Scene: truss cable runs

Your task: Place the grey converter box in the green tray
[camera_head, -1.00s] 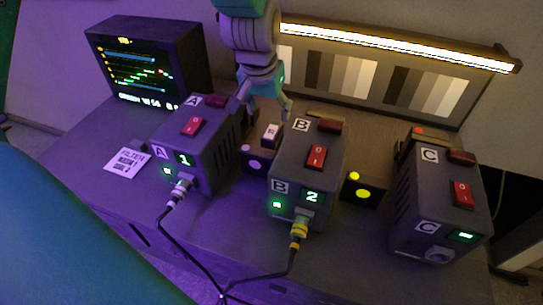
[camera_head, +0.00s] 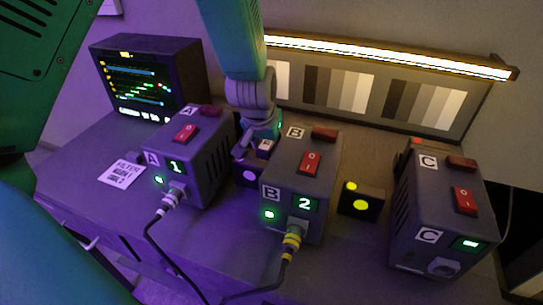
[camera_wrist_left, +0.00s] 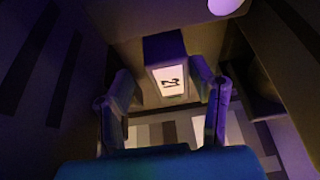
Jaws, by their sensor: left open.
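No green tray shows in either view. Three large grey boxes marked A (camera_head: 207,160), B (camera_head: 322,165) and C (camera_head: 437,185) stand on the bench; I cannot tell whether any of these is the converter box. A small block with a white label (camera_head: 265,147) sits between A and B. Its label also shows in the left wrist view (camera_wrist_left: 172,81). My left gripper (camera_head: 258,147) reaches down between A and B, open, its fingers on either side of the small block, partly hidden by B. In the left wrist view the gripper (camera_wrist_left: 165,85) has visible gaps beside the block. My right gripper is not in view.
Cables (camera_head: 170,201) run from A and B. A dark block with a violet lamp (camera_head: 250,175) and one with yellow lamps (camera_head: 361,200) stand between the boxes.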

